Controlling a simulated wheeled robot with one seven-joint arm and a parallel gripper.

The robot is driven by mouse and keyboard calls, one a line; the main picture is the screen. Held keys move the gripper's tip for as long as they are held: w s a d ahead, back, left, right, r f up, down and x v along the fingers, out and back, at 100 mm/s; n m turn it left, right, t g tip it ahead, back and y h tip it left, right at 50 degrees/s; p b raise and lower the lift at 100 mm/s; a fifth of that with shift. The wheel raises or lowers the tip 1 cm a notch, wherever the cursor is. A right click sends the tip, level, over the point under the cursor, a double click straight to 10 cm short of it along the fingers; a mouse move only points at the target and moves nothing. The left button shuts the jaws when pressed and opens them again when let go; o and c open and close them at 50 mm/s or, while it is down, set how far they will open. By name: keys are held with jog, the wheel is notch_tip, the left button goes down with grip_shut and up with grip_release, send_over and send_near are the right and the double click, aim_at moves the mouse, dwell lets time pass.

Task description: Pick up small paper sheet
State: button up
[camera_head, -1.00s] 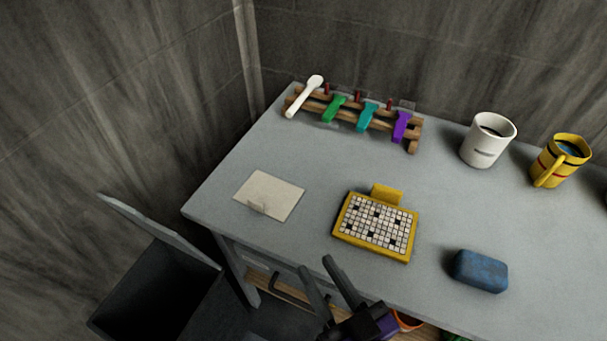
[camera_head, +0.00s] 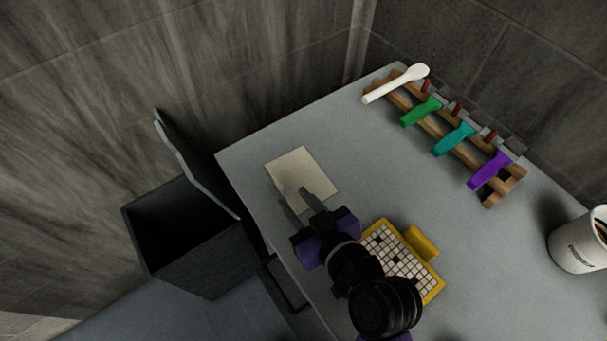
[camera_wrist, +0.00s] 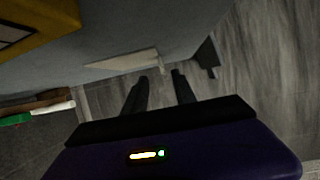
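The small paper sheet (camera_head: 302,171) is a cream rectangle lying flat on the grey table near its left corner. It also shows in the wrist view (camera_wrist: 122,60), seen at a low angle, with a small raised tab at its edge. My gripper (camera_head: 299,204) is over the sheet's near edge in the head view, with its two dark fingers apart and nothing between them. In the wrist view the fingertips (camera_wrist: 160,76) point toward the tab end of the sheet. Whether a finger touches the paper cannot be told. My gripper covers the sheet's near part.
A yellow crossword board (camera_head: 434,291) lies to the right, partly behind my arm. A wooden rack (camera_head: 490,199) with coloured tools and a white spoon (camera_head: 397,83) stand at the back. A white mug (camera_head: 577,243) is at far right. An open dark bin (camera_head: 188,222) stands left of the table.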

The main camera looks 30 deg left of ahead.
aim_at(283, 189)
jog(key=shift+p+x, duration=0.75)
jog(key=shift+x, duration=2.4)
jog(key=shift+s+a+r, duration=0.15)
jog(key=shift+r, duration=0.05)
grip_shut()
